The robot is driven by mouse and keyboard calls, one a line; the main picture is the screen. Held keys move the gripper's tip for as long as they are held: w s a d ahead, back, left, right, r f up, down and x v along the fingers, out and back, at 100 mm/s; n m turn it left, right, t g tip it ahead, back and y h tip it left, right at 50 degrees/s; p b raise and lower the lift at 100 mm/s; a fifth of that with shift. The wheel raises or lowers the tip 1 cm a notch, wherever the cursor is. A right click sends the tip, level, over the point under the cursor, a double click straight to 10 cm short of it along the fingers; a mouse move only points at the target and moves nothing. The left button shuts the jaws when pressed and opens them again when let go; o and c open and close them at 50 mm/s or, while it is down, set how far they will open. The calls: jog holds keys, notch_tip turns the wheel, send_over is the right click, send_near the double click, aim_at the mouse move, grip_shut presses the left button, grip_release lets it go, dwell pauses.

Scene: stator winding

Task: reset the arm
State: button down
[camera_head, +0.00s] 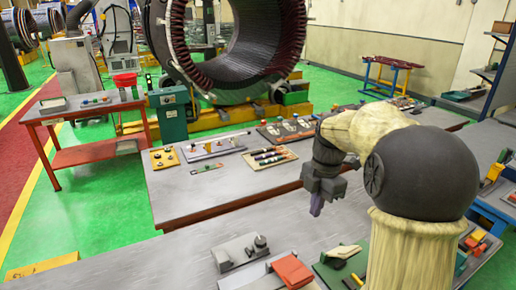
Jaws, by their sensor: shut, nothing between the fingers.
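My gripper (316,205) hangs at the end of my arm right of the picture's middle, pointing down. Its fingers are together and nothing shows between them. It appears above the grey workbench (190,198), near its front edge, and looks apart from the bench top. My arm is bent, with its dark round joint and pale cover hiding the right part of the bench.
Tool boards, one with dark-handled tools (270,156), lie along the bench's back. Nearer benches hold a grey vise-like fixture (240,252) and a red block (292,271). A large stator ring (230,45) stands behind. A red table (85,107) is at left.

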jog(key=s+a+f+m+t, duration=0.1)
jog(key=s+f+m, duration=0.4)
jog(key=m, duration=0.6)
jog(key=s+a+f+m+t+h, duration=0.1)
jog(key=s+a+f+m+t, duration=0.1)
jog(key=s+f+m, duration=0.4)
jog(key=s+m, duration=0.4)
jog(key=m, duration=0.2)
jog(key=shift+a+f, duration=0.2)
jog(key=shift+a, duration=0.05)
